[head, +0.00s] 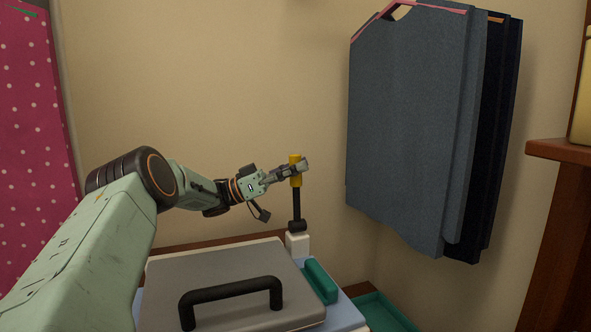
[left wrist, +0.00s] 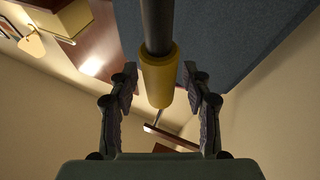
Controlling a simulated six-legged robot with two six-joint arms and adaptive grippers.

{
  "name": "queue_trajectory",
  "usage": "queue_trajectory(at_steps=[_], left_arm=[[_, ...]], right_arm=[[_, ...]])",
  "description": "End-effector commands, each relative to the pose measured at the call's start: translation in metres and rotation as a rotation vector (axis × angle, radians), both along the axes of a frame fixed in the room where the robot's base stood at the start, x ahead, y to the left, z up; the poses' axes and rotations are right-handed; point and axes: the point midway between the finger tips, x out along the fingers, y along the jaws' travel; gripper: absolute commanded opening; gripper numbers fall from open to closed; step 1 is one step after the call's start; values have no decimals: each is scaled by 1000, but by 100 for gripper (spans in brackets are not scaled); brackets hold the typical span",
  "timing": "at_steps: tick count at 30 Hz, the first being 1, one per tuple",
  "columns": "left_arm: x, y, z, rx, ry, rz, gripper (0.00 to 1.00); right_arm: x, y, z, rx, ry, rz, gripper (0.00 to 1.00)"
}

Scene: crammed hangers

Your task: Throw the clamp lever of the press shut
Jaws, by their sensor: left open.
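The clamp lever is a black rod (head: 296,206) with a yellow grip (head: 294,158) at its top. It stands upright from a white block at the back right of the press (head: 215,268), which has a grey lid with a black handle (head: 231,286). My left gripper (head: 300,166) is at the yellow grip and partly covers it. In the left wrist view the yellow grip (left wrist: 158,82) lies between the open fingers (left wrist: 160,74). A gap shows at the right finger; contact at the left finger is unclear. My right gripper is out of view.
A teal bar (head: 320,281) lies along the press's right side, with a green tray (head: 383,313) beyond it. Several dark garments (head: 415,125) hang at the right, apart from the lever. A brown shelf (head: 560,151) is far right; a pink dotted cloth (head: 35,130) hangs left.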

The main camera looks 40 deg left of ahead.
Motion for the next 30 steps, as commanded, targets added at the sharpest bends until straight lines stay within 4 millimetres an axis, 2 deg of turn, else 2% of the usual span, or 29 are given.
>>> queue_trajectory(at_steps=[2, 19, 30], left_arm=[[0, 0, 0, 0, 0, 0, 48], [0, 0, 0, -1, -1, 0, 0], [0, 0, 0, -1, -1, 0, 0]], right_arm=[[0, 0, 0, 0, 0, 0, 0], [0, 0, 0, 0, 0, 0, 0], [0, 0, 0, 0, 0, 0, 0]])
